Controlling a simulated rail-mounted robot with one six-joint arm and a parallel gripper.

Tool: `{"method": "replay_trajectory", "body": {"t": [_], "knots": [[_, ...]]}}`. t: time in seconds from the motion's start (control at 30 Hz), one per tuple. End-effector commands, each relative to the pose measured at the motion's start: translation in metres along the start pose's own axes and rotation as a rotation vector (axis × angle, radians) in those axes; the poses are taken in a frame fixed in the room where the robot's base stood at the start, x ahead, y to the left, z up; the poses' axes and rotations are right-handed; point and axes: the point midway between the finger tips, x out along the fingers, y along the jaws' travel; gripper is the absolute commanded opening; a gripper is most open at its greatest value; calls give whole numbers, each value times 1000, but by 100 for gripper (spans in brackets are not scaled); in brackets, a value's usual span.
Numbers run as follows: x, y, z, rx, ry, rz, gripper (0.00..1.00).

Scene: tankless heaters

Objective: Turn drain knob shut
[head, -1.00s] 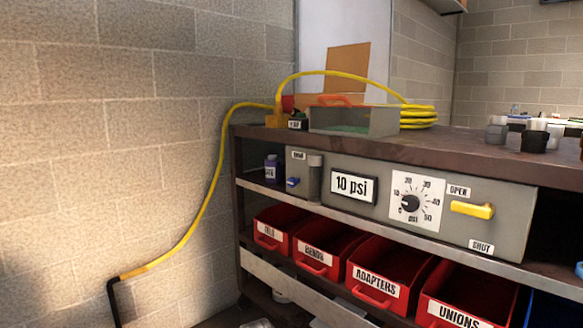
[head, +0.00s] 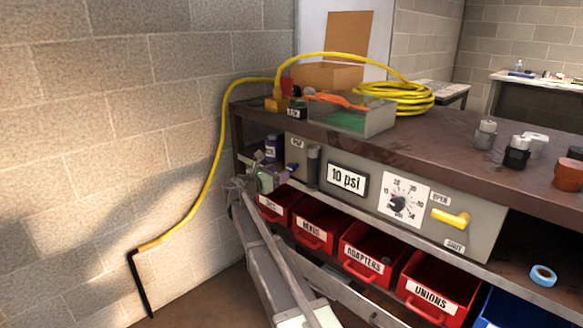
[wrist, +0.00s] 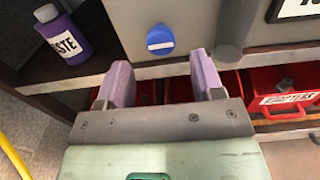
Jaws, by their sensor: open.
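The round blue drain knob (wrist: 160,40) sits on the grey panel in the wrist view, with a white bar across its face that looks roughly level. My gripper (wrist: 158,62) is open, its two purple fingers apart below the knob in the picture. The knob lies between the lines of the fingers; contact does not show. In the head view my gripper (head: 275,174) is at the left end of the grey panel (head: 470,238), below the small drain label (head: 297,143), and largely covers the knob.
A purple bottle (wrist: 62,34) stands on the shelf left of the panel. A dark grey cylinder (wrist: 232,35) sticks out close right of the knob. Red bins (head: 365,257) line the shelf below. The yellow valve handle (head: 450,218) is farther right.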

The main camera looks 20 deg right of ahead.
Motion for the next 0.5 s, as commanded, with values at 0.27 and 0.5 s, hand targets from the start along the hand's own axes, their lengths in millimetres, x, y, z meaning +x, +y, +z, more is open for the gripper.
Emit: {"method": "replay_trajectory", "body": {"t": [0.27, 0.5], "knots": [[60, 1, 0, 1, 1, -2, 61], [70, 0, 0, 2, 1, -1, 61]]}}
